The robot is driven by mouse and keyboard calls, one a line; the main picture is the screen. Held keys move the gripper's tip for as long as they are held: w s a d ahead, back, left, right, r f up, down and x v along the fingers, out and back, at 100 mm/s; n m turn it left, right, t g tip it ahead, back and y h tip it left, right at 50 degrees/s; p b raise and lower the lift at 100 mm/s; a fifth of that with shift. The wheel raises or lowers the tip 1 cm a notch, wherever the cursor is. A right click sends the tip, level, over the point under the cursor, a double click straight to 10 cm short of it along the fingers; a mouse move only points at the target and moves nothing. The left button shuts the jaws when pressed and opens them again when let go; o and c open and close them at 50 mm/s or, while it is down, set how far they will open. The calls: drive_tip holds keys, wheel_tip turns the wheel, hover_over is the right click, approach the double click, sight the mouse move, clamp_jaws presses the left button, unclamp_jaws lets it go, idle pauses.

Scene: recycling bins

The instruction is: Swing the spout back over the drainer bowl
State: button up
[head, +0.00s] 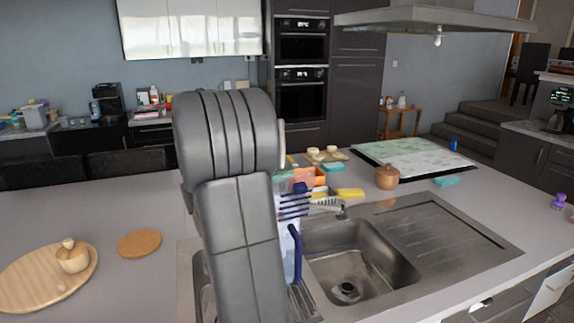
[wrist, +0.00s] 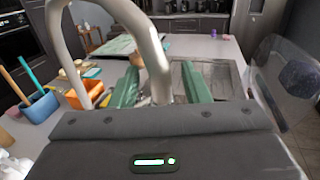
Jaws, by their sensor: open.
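The spout (wrist: 150,45) is a grey metal tube that arches high across the left and middle of the wrist view. Its right leg comes down between my gripper's two green fingers. My gripper (wrist: 161,84) is open, with a finger on each side of that leg; I cannot tell whether either touches it. In the head view my grey arm hides the spout and gripper. The drainer bowl (head: 384,248) is a steel sink bowl with a round drain, right of my arm, beside the ribbed drainer (head: 440,229). Another bowl is mostly hidden behind my arm.
A blue rack (head: 293,204) and blue-handled brush (head: 295,255) stand close to my arm. An orange container (wrist: 86,93) and blue utensil cup (wrist: 40,106) stand left. A clear object (wrist: 285,85) is at right. A brown pot (head: 387,177) stands behind the sink.

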drive_tip(key=x, duration=0.3)
drive_tip(key=shift+d, duration=0.1)
clamp_jaws()
